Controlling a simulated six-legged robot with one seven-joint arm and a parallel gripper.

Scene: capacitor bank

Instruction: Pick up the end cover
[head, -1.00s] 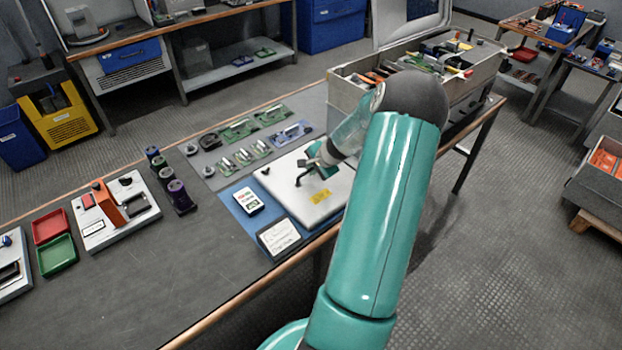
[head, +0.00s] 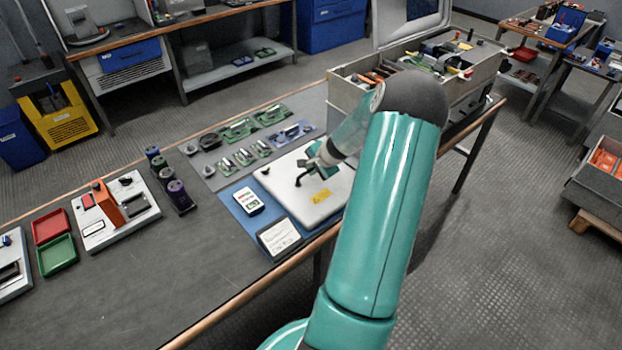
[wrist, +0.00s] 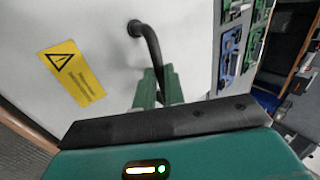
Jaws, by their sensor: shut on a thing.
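The end cover (head: 285,185) is a pale flat panel with a yellow warning label (head: 321,196) and a dark bar handle. It lies on a blue mat at the bench's front edge in the head view. In the wrist view the cover (wrist: 85,25) fills much of the picture, with its label (wrist: 75,75) at left. My gripper (wrist: 158,80) is shut on the cover's dark handle (wrist: 150,42), with the green fingers either side of the bar. In the head view my gripper (head: 318,160) is over the cover, partly hidden by my arm.
A phone-like device (head: 249,201) and a white card or tablet (head: 279,238) lie left of the cover. Several green circuit boards (head: 243,157) lie behind it. An open grey cabinet (head: 350,100) stands at the right.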

